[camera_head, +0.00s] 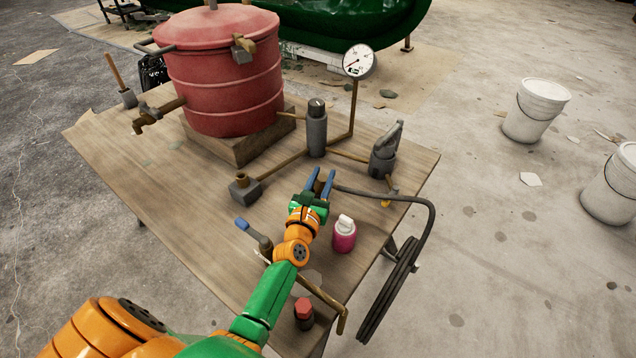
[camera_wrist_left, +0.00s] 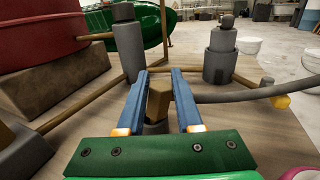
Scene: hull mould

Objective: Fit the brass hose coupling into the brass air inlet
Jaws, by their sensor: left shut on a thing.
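The brass hose coupling (camera_wrist_left: 157,100) is a hexagonal brass piece between the blue fingers of my left gripper (camera_wrist_left: 160,72) in the left wrist view. My left gripper (camera_head: 319,181) is shut on it above the table in the head view. A dark hose (camera_head: 385,196) runs from the gripper to the right and loops down over the table edge. What looks like the brass air inlet (camera_head: 242,178) is a short brass socket on a grey block, to the left of my gripper and apart from it. The coupling's lower end is partly hidden. My right gripper is not in view.
A red pot (camera_head: 222,80) stands on a wooden block at the back. Brass pipes, a grey cylinder (camera_head: 316,130), a gauge (camera_head: 359,61) and a grey valve (camera_head: 384,155) stand behind the gripper. A pink bottle (camera_head: 344,238) stands close right. Tools lie in front.

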